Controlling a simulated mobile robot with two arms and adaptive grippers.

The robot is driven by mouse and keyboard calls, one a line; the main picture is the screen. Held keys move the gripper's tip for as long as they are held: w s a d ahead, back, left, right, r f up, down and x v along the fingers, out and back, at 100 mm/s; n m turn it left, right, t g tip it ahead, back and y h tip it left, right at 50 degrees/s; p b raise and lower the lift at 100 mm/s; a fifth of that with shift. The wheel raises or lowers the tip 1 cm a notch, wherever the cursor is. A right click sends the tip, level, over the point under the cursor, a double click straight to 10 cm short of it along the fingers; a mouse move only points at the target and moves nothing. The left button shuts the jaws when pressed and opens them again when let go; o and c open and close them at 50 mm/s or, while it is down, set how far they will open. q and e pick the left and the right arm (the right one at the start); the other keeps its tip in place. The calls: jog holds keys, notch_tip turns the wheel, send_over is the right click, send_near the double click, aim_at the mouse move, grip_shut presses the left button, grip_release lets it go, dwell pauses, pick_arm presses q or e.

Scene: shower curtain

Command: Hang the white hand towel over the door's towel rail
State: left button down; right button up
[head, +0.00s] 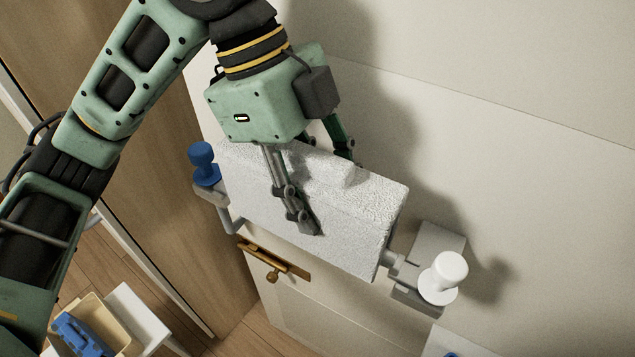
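The white hand towel (355,225) lies draped over the towel rail (392,260) on the pale door (300,315), its front panel hanging down. A raised fold shows along its top. Most of the rail is hidden under the towel; its right end shows near a grey mount. My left gripper (325,190) is above the towel with its fingers spread apart. One finger lies in front of the towel's front panel; the other goes behind its top edge, its tip hidden. Whether the fingers touch the cloth is unclear. My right gripper is not in view.
A blue knob (202,153) stands at the rail's left end and a white knob (450,268) at the right mount. A brass handle (275,262) is below the towel.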

pick_arm(q)
jog(key=shift+f+b, duration=1.55)
jog(key=shift+f, duration=2)
jog(key=shift+f, duration=0.3)
jog(key=c, duration=0.9)
grip_release()
jog(key=v, duration=1.2)
